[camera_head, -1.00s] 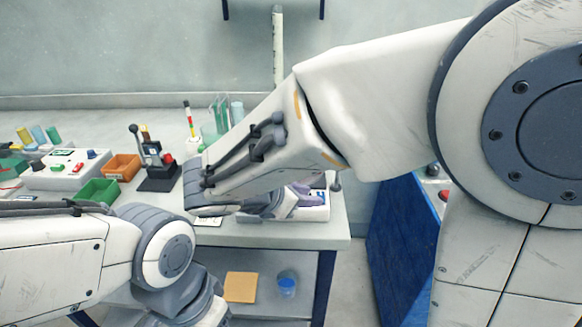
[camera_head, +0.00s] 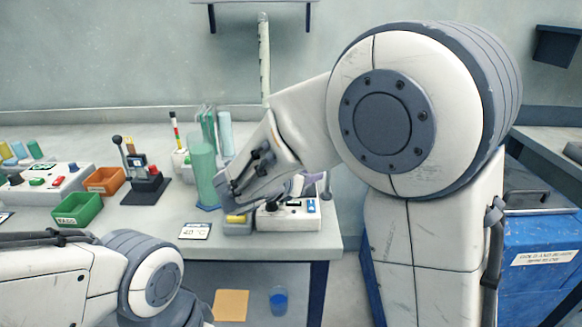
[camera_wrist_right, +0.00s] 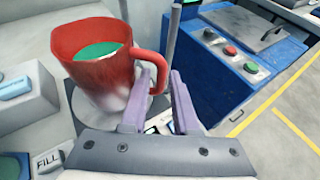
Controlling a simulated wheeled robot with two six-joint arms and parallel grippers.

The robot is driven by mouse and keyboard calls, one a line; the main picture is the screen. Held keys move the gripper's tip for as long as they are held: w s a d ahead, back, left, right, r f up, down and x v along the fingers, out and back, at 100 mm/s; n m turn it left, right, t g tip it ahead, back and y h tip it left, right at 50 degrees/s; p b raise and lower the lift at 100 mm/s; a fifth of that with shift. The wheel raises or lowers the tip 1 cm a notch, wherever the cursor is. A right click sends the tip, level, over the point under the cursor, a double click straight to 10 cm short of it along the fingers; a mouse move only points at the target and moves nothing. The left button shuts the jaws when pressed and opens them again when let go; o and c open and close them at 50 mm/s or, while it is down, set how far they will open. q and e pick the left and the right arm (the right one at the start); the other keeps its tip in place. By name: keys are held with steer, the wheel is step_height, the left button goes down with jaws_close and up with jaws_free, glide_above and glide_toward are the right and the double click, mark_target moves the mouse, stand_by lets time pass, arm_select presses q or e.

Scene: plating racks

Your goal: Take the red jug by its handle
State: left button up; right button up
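The red jug (camera_wrist_right: 99,68) stands upright in the right wrist view, with green contents showing inside its rim. Its handle (camera_wrist_right: 161,66) sticks out to the right, toward my right gripper (camera_wrist_right: 163,77). The two purple fingers are apart, one on each side of the handle's outer bar; I see no clear contact. In the head view my right arm hides the jug. Only my left arm's elbow shows there, and its gripper is out of view.
A white device (camera_head: 290,222) with a lever stands by the table's right edge. Green (camera_head: 78,210) and orange (camera_head: 104,181) bins, a green cylinder (camera_head: 203,170) and a black lever stand (camera_head: 146,190) are farther left. A blue cabinet (camera_head: 540,255) stands to the right, across a gap.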

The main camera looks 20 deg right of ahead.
steer(key=shift+w+d+f, duration=0.15)
steer(key=shift+w+d, duration=0.05)
steer(key=shift+d, duration=0.1)
jaws_close()
stand_by(1.2)
